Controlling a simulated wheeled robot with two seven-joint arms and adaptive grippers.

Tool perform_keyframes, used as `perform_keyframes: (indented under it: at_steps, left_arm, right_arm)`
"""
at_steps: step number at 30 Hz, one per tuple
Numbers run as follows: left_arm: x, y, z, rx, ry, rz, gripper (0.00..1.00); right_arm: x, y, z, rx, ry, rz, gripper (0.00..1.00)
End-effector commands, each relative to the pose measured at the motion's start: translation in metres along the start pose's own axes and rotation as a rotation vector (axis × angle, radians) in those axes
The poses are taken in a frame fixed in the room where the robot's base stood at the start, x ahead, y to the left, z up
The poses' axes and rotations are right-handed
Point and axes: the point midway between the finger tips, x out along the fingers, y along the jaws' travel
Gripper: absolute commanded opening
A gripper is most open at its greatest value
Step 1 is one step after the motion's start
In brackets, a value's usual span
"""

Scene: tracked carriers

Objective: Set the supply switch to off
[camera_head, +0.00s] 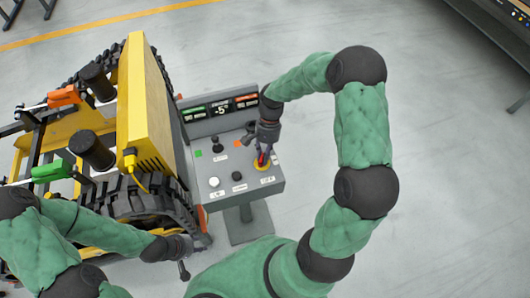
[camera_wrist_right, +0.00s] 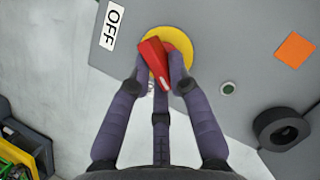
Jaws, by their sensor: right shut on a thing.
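The supply switch is a red handle (camera_wrist_right: 153,62) on a round yellow plate (camera_wrist_right: 188,42), on the grey control panel. In the right wrist view the handle is tilted, its upper end leaning left, near the white OFF label (camera_wrist_right: 111,26). My right gripper (camera_wrist_right: 155,75) has its fingers shut around the red handle. In the head view my right gripper (camera_head: 264,152) reaches down to the red handle and yellow plate (camera_head: 262,164) at the panel's right side. My left gripper (camera_head: 184,268) hangs low by the vehicle's track; whether it is open is unclear.
The grey panel (camera_head: 212,208) carries a display (camera_head: 220,110), a black knob (camera_head: 237,176) and other buttons. An orange square (camera_wrist_right: 295,48) and a black round knob (camera_wrist_right: 283,129) lie right of the switch. A yellow tracked carrier (camera_head: 150,110) stands close left. Floor right is clear.

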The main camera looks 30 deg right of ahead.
Motion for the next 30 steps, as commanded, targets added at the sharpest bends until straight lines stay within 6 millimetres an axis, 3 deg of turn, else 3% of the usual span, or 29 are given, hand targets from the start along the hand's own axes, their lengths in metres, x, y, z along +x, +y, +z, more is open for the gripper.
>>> perform_keyframes:
  at_steps: [15,30]
  left_arm:
    - [-0.015,0.005,0.001,0.000,0.000,0.000,0.40]
    - [-0.019,0.007,0.001,0.000,0.000,0.000,0.40]
  right_arm:
    - [-0.001,-0.007,0.000,-0.405,0.001,0.168,0.00]
    - [0.000,-0.009,-0.001,-0.560,0.002,0.231,0.00]
